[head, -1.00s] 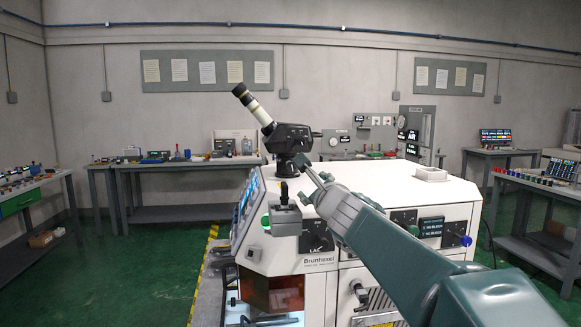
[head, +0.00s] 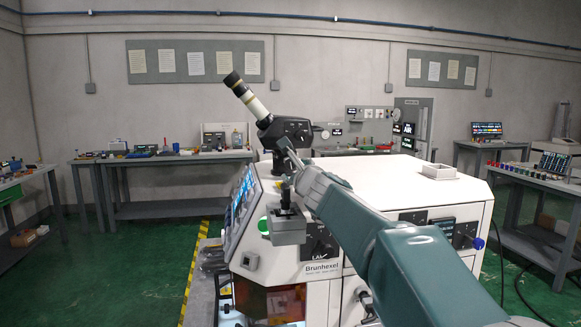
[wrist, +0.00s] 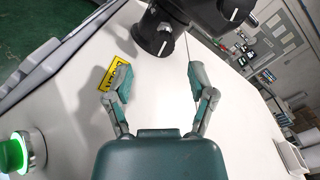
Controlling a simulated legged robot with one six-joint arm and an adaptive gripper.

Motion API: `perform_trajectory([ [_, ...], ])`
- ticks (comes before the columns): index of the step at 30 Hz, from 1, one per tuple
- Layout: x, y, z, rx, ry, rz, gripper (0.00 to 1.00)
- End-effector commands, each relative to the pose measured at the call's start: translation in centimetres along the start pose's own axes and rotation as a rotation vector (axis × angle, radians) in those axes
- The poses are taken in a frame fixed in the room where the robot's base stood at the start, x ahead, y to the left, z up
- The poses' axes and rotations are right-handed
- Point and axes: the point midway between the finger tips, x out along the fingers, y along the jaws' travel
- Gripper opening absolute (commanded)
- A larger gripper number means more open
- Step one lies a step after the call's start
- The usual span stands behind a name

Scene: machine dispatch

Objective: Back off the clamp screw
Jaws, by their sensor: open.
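My gripper (wrist: 160,78) is open and empty in the wrist view, its two green-grey fingers spread over the white machine top. A second black knob with a white line (wrist: 236,12) sits on the black head at the upper right. I cannot tell which part is the clamp screw. In the head view the black viewing head (head: 291,131) with its white tube (head: 249,98) stands on the machine, tube tilted up left. My arm partly hides its base.
The white machine (head: 400,178) fills the centre. A grey box with a black stick (head: 288,228) is at its front edge. A green button (wrist: 14,153) and yellow label (wrist: 116,72) are near my gripper. A small white tray (head: 439,171) stands on top at right.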

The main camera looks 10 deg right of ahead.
Motion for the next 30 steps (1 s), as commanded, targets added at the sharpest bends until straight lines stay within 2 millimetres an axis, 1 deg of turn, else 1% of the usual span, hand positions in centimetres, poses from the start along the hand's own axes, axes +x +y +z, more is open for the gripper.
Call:
perform_trajectory([
  [1,0.9,0.1,-0.1,-0.002,0.001,0.001,0.71],
  [3,2.0,0.0,-0.1,-0.001,0.001,0.000,0.71],
  [9,3.7,0.0,0.0,-0.001,0.000,0.000,0.71],
  [15,4.5,0.0,0.0,-0.001,0.000,0.000,0.71],
  [23,4.6,0.0,0.1,0.000,0.000,-0.001,0.71],
  [26,4.6,0.0,0.0,0.000,0.000,-0.001,0.31],
  [27,4.6,0.0,0.0,0.000,0.000,-0.001,0.13],
  [28,4.6,0.0,0.0,0.000,0.000,-0.001,0.00],
  [30,4.6,0.0,0.0,0.000,0.000,0.000,0.00],
])
